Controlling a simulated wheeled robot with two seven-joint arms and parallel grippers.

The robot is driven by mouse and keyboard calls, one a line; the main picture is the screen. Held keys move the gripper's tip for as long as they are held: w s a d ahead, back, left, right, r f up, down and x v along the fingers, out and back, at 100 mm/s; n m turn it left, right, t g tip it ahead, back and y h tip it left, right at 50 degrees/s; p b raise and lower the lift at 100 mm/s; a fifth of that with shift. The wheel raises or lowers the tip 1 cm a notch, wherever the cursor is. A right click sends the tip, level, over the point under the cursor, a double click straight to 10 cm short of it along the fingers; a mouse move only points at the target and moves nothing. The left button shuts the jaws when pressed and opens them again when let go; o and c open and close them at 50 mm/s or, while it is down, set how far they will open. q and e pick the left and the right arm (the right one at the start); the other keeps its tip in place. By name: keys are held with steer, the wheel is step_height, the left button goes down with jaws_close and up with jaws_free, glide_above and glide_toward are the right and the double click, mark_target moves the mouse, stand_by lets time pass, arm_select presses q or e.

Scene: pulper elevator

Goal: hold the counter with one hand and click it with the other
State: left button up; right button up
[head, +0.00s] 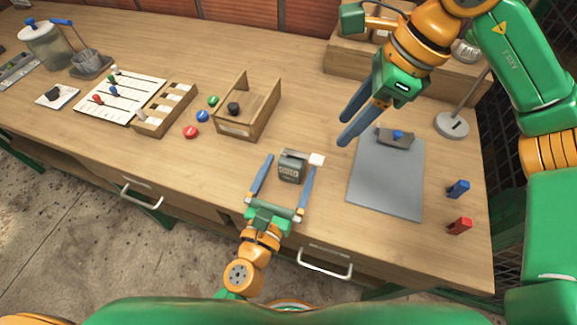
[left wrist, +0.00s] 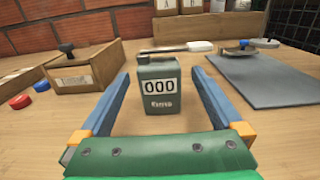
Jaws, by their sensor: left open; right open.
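The counter (head: 290,166) is a small dark green-grey box standing upright on the wooden table. In the left wrist view the counter (left wrist: 159,88) shows "000" on a white display. A white paddle-like piece (head: 317,159) shows at its right side in the head view. My left gripper (head: 288,172) is open, with its blue fingers on either side of the counter and gaps visible between. My right gripper (head: 351,124) is open and empty, above the table to the right of the counter and near the grey mat.
A wooden box (head: 246,122) and red, blue and green discs are left of the counter. Blue (head: 458,189) and red (head: 460,226) pieces stand at the right edge. A lamp-like stand (head: 452,125) is behind.

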arm_select(q)
steer(key=shift+x, duration=1.35)
steer(key=c, duration=1.3)
steer(key=shift+c, duration=1.1)
arm_select(e)
steer(key=shift+c, duration=0.4)
jaws_close()
arm_select(q)
steer(key=shift+f, duration=0.1)
